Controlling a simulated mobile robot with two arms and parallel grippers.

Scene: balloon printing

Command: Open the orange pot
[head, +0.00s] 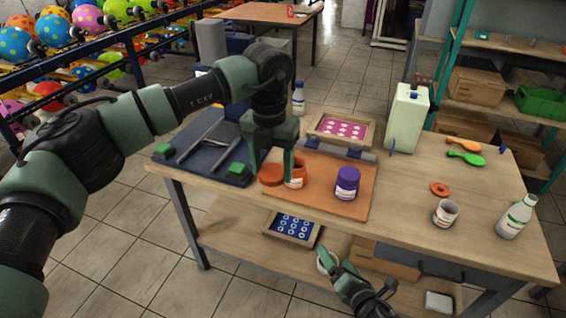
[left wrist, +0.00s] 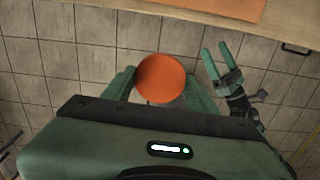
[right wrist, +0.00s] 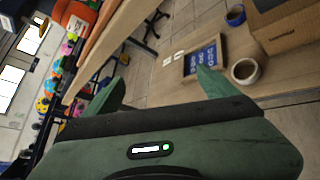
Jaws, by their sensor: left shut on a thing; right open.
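My left gripper (head: 272,174) is shut on the round orange lid (head: 271,176), which also shows between the fingers in the left wrist view (left wrist: 161,78). The orange pot (head: 296,174), with a pale label, stands on the orange mat (head: 350,209), just right of the lid in the head view and partly hidden by a finger. The lid is apart from the pot; floor shows behind it in the left wrist view. My right gripper (head: 332,257) is open and empty, low in front of the table; it also shows in the left wrist view (left wrist: 217,68).
A purple pot (head: 347,184) stands right of the orange pot. A dark board with green blocks (head: 240,168) is at left. A white cup (head: 445,213), a bottle (head: 517,217) and a canister (head: 408,118) stand at right. A blue stencil frame (right wrist: 203,60) and tape roll (right wrist: 246,71) lie on the lower shelf.

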